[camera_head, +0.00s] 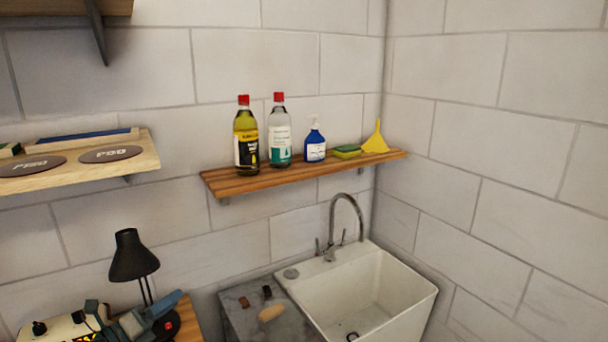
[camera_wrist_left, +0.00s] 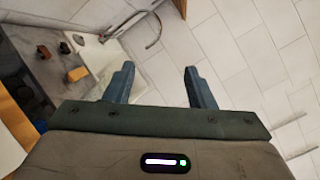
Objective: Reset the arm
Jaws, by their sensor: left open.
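The gripper is open and empty. In the wrist view the white sink and its tap lie beyond the fingers, apart from them. My right gripper is not in view.
The black lamp (camera_head: 133,256) stands close to the left gripper. A wall shelf (camera_head: 300,179) holds bottles, a sponge and a yellow funnel. Below it are the sink (camera_head: 395,290) and a grey counter (camera_head: 240,318) with small items. A wooden shelf (camera_head: 140,160) is at left.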

